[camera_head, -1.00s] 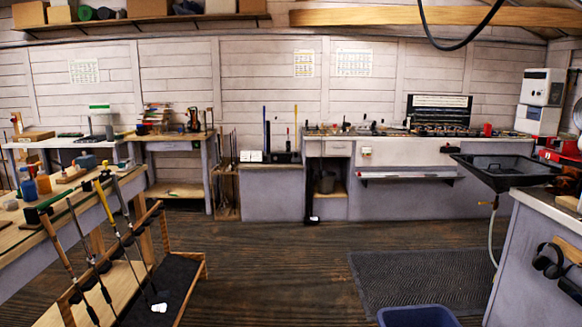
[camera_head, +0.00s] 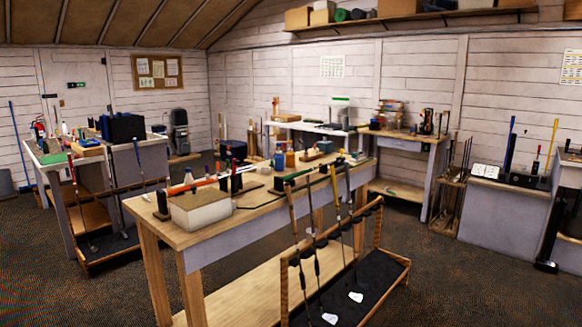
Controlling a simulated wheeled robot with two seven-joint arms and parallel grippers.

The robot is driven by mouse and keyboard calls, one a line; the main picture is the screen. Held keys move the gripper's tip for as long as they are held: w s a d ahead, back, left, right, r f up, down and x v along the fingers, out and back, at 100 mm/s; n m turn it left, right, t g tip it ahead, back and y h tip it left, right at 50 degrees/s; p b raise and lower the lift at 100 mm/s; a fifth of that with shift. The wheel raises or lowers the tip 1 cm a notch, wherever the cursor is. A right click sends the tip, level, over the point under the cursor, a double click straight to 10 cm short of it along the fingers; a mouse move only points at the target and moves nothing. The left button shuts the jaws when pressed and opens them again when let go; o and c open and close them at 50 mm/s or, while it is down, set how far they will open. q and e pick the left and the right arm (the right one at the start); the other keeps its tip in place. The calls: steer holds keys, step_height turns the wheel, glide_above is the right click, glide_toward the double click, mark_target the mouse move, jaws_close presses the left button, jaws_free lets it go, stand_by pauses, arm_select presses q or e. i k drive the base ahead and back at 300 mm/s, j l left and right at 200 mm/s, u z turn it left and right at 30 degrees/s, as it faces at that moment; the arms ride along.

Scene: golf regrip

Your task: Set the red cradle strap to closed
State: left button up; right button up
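Neither of my grippers is in view. A wooden workbench (camera_head: 220,232) stands in the middle of the view. Dark upright holders stand on it, one near its left end (camera_head: 162,204) and one with a red part (camera_head: 236,178) farther back. A long thin orange-red piece (camera_head: 192,186) lies between them, behind a pale box (camera_head: 201,207). I cannot tell which red part, if any, is the cradle strap, or whether a strap is open or closed; they are too small here.
A club rack (camera_head: 348,285) with several golf clubs stands on the floor before the bench's right side. Another bench (camera_head: 62,172) and rack (camera_head: 100,247) are at the left. Small tables line the back wall. Floor at the front left and right is clear.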

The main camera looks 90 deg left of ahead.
mark_target(235, 162)
steer(key=u, duration=3.15)
steer(key=i+l+u, duration=0.1)
steer(key=u, duration=0.55)
steer(key=i+l+u, duration=0.2)
steer(key=l, duration=0.15)
steer(key=i+l+u, duration=0.25)
steer(key=l, duration=0.15)
steer(key=i+l+u, duration=0.2)
steer(key=l, duration=0.2)
steer(key=i+l, duration=0.1)
steer(key=l, duration=0.25)
steer(key=i+l, duration=0.15)
steer(key=l, duration=0.25)
steer(key=i+l+u, duration=0.1)
steer(key=l, duration=0.25)
steer(key=i+l, duration=0.1)
steer(key=l, duration=0.3)
steer(key=i+l, duration=0.1)
steer(key=l, duration=0.3)
